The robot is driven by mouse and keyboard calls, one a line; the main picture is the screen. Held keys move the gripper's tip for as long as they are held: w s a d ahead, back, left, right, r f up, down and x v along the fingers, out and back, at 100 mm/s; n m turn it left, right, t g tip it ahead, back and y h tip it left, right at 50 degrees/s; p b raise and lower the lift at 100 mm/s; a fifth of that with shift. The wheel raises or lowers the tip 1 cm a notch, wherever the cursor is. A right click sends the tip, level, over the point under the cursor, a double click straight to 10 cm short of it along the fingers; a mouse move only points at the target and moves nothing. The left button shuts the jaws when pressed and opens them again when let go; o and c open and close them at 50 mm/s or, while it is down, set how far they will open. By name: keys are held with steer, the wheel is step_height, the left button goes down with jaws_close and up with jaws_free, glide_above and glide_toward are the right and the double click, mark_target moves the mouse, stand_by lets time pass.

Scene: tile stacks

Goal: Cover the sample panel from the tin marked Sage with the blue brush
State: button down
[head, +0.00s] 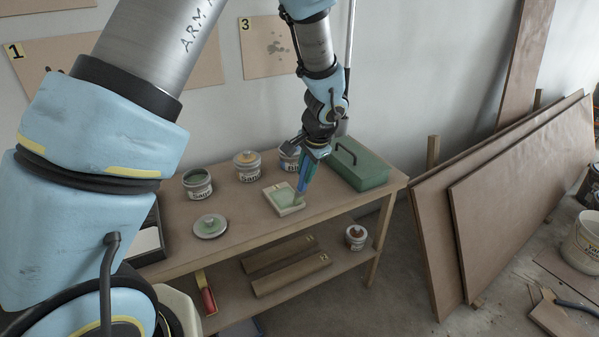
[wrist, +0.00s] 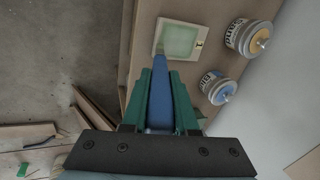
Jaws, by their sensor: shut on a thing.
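My gripper (head: 312,158) is shut on the blue brush (head: 304,178), whose handle shows between the green fingers in the wrist view (wrist: 160,102). The bristles point down at the right part of the sample panel (head: 275,204), by its near edge in the wrist view (wrist: 158,47); I cannot tell whether they touch. The panel is a pale framed square with green over its inner face; how evenly it is coated is unclear. An open tin (head: 197,187) with green inside stands left of the panel, its lettering too small to read. A green-topped lid (head: 209,226) lies before it.
A closed tin with an orange-marked lid (head: 247,167) and another tin (head: 289,158), partly behind my gripper, stand at the back of the bench (head: 238,225). A green toolbox (head: 359,166) stands right. Boards lean farther right.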

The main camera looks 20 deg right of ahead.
steer(key=shift+w+a+f+p, duration=0.15)
steer(key=shift+w+p, duration=0.15)
steer(key=shift+w, duration=0.7)
steer(key=shift+w+a+r+p, duration=0.1)
steer(key=shift+w+p, duration=0.15)
steer(key=shift+w, duration=0.7)
steer(key=shift+s+f+b, duration=0.1)
steer(key=shift+s+b, duration=0.2)
steer(key=shift+s, duration=0.2)
steer(key=shift+s+d+b, duration=0.15)
steer(key=shift+s+b, duration=0.15)
steer(key=shift+s, duration=0.45)
steer(key=shift+s+d+b, duration=0.1)
steer(key=shift+s+b, duration=0.2)
steer(key=shift+s, duration=0.45)
steer(key=shift+w+a+r+p, duration=0.15)
steer(key=shift+w+p, duration=0.2)
steer(key=shift+w, duration=0.65)
steer(key=shift+w+a+r+p, duration=0.1)
steer(key=shift+w+p, duration=0.25)
steer(key=shift+w, duration=0.65)
steer(key=shift+s+d+f+b, duration=0.15)
steer(key=shift+s+b, duration=0.45)
steer(key=shift+s, duration=0.4)
steer(key=shift+s+d+b, duration=0.1)
steer(key=shift+s+b, duration=0.3)
steer(key=shift+s, duration=0.55)
